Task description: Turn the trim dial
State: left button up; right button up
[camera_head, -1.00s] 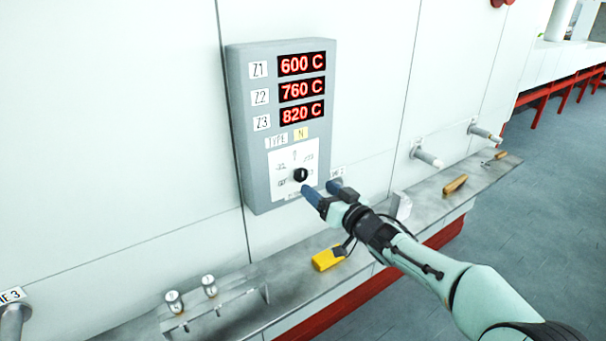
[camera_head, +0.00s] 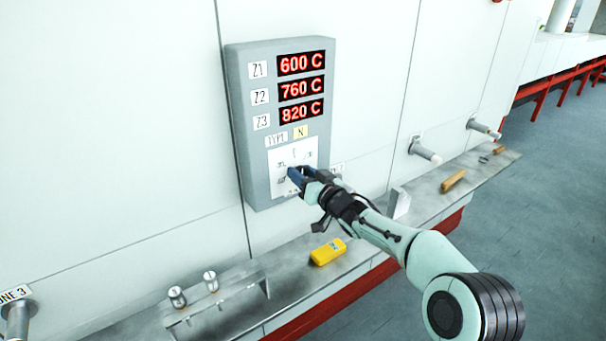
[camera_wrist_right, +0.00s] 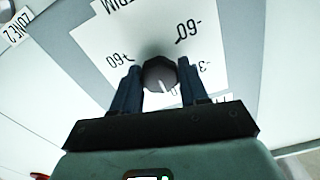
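The trim dial (camera_wrist_right: 160,74) is a black knob on a white scale plate (camera_wrist_right: 105,38) in the right wrist view, where the lettering is upside down. Its white pointer mark faces the gripper, near a partly hidden "0". In the head view the plate (camera_head: 307,152) sits low on a grey panel (camera_head: 258,185), and the gripper covers the knob. My right gripper (camera_head: 299,176) is at the plate. Its blue fingers (camera_wrist_right: 160,82) stand on both sides of the knob, close against it with hardly any gap. My left gripper is not in view.
Below runs a narrow metal ledge (camera_head: 375,225) with a yellow device (camera_head: 328,252), a wooden-coloured piece (camera_head: 453,181) and a small bracket with two knobs (camera_head: 215,300). Pipe stubs (camera_head: 425,152) jut from the wall.

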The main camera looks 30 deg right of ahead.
pick_arm(q)
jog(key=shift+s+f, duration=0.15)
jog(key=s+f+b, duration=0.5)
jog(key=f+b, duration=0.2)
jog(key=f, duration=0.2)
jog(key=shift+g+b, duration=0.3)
jog(key=shift+b, duration=0.1)
pick_arm(e)
jog(key=n, duration=2.3)
jog(key=shift+a+n, duration=0.2)
jog(key=shift+n, duration=0.2)
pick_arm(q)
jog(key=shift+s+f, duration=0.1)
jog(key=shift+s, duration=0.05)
pick_arm(e)
jog(key=o, duration=1.1)
jog(key=shift+c, duration=0.2)
jog(key=shift+f, duration=0.1)
